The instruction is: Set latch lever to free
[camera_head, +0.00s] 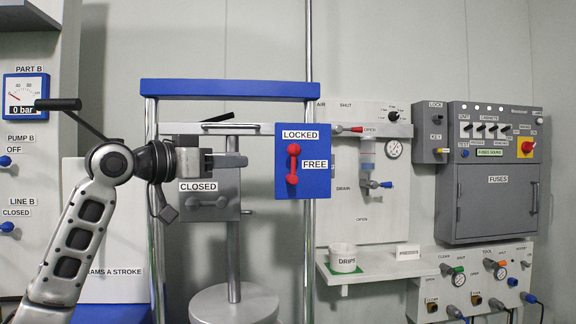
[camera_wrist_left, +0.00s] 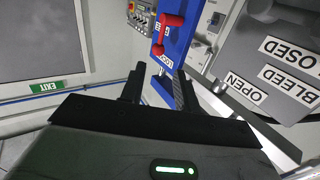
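The red latch lever (camera_head: 293,163) sits on a blue plate (camera_head: 317,186). It stands upright, its upper end just under the LOCKED label (camera_head: 300,134); the FREE label (camera_head: 315,164) is to its right. The lever (camera_wrist_left: 168,30) also shows in the left wrist view on the blue plate, beyond the fingers. My left gripper (camera_head: 243,160) is left of the plate, apart from the lever in the picture. In the left wrist view its two fingers (camera_wrist_left: 160,75) are spread with nothing held between them. My right gripper is not in view.
A grey plate labelled CLOSED (camera_head: 228,205) is below my left gripper. A blue crossbar (camera_head: 230,87) and metal posts frame the stand. A drips cup (camera_head: 342,258) stands on a shelf to the right, and a grey fuse cabinet (camera_head: 490,205) is farther right.

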